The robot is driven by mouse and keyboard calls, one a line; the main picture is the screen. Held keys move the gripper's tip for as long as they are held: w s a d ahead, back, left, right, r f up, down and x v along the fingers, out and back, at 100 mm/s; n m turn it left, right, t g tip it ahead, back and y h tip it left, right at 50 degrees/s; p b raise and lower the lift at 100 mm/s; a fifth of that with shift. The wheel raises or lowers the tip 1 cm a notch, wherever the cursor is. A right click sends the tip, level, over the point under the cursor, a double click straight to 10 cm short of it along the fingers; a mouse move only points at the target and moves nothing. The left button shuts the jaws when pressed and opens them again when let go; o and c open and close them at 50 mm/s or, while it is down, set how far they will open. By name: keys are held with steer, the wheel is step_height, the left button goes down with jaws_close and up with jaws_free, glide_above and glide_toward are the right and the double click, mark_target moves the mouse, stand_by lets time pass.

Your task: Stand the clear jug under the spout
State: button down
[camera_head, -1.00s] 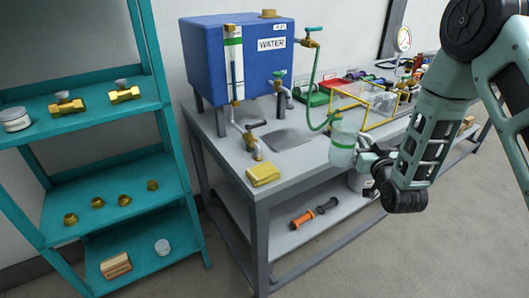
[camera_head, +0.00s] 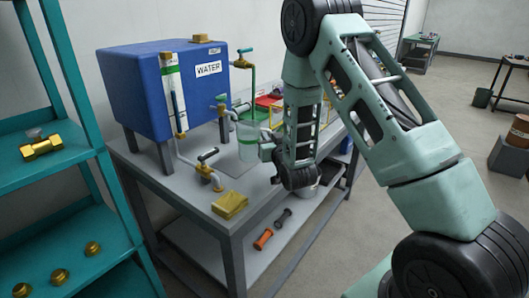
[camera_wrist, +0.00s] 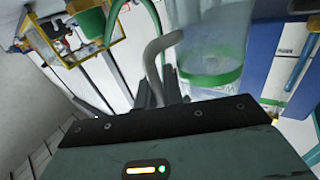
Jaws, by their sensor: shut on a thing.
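The clear jug (camera_head: 248,146) has a green band and looks about upright, just over the right end of the bench. My gripper (camera_head: 268,151) is shut on it from the right, and in the wrist view (camera_wrist: 160,92) its fingers close around a grey curved piece, apparently the jug's handle. The jug (camera_wrist: 212,45) fills the upper middle there. The grey spout (camera_head: 232,114), below a green-handled valve (camera_head: 221,98) on the blue water tank (camera_head: 130,95), ends close to the jug's upper left. I cannot tell whether the jug touches the bench.
A dark plate (camera_head: 232,169) lies on the bench below the spout. A green hose (camera_head: 253,90) hangs behind the jug. A teal shelf (camera_head: 85,165) stands at left.

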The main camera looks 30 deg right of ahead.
steer(key=shift+f, duration=2.35)
steer(key=shift+f+b, duration=0.3)
steer(key=shift+f, duration=0.05)
steer(key=shift+s+f+b, duration=0.15)
steer(key=shift+f+b, duration=0.15)
steer(key=c, duration=1.5)
jaws_free()
steer(key=shift+f, duration=0.1)
